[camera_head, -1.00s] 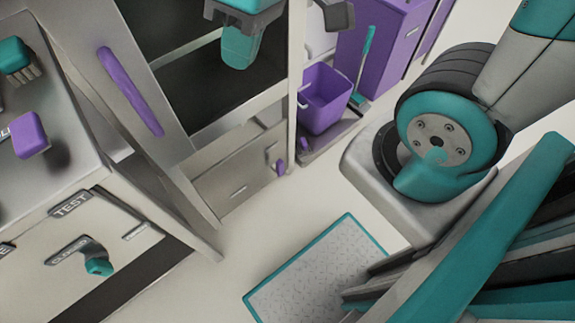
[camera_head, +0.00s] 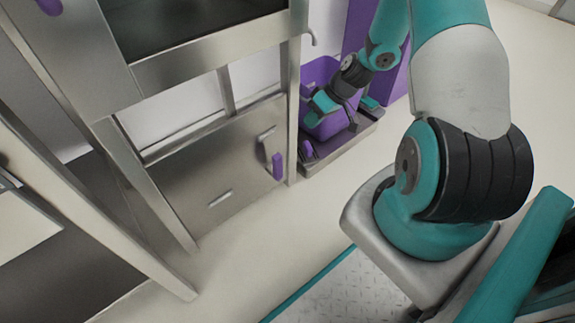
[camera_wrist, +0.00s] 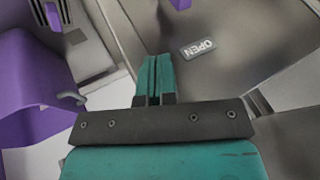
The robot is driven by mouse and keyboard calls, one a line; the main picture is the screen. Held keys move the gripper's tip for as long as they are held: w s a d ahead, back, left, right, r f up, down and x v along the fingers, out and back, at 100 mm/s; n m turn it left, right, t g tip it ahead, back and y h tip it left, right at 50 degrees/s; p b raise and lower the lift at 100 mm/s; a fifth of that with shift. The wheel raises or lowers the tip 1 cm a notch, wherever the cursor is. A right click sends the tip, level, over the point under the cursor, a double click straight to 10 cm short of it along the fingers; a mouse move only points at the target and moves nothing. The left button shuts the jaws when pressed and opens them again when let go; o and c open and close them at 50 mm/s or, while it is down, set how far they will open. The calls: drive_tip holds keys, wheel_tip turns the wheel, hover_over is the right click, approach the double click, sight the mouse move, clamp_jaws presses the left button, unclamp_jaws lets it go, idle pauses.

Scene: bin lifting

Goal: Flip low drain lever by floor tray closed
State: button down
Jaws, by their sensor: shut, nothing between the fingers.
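A low purple lever handle (camera_head: 278,166) stands roughly upright on a bracket at the right of a low steel panel (camera_head: 215,170), close to the floor tray (camera_head: 340,145). In the wrist view a purple piece, likely the same handle (camera_wrist: 180,4), is cut off at the top edge, beyond my fingertips. A label reading OPEN (camera_wrist: 198,48) lies upside down on the panel there. My gripper (camera_wrist: 155,62) is shut and empty, its teal fingers together. In the head view my gripper (camera_head: 320,106) hangs in front of the purple bin, right of and above the handle, apart from it.
The purple bin (camera_head: 318,75) stands on the floor tray; it also shows in the wrist view (camera_wrist: 32,88). A small purple piece (camera_head: 308,150) is at the tray's left end. A steel frame post (camera_head: 292,100) stands between panel and tray. Floor in front (camera_head: 270,225) is clear.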

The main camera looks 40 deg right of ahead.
sight(274, 165)
drive_tip(key=shift+t, duration=0.4)
drive_tip(key=f, duration=0.1)
drive_tip(key=d+f, duration=0.1)
drive_tip(key=s+d+f, duration=0.1)
drive_tip(key=f, duration=0.1)
drive_tip(key=shift+w+f, duration=0.1)
drive_tip(key=w+a+f+b, duration=0.3)
drive_tip(key=a+f+b, duration=0.4)
drive_tip(key=a, duration=0.1)
drive_tip(key=shift+w+a+f, duration=0.2)
drive_tip(key=shift+a+f, duration=0.2)
drive_tip(key=shift+r, duration=0.15)
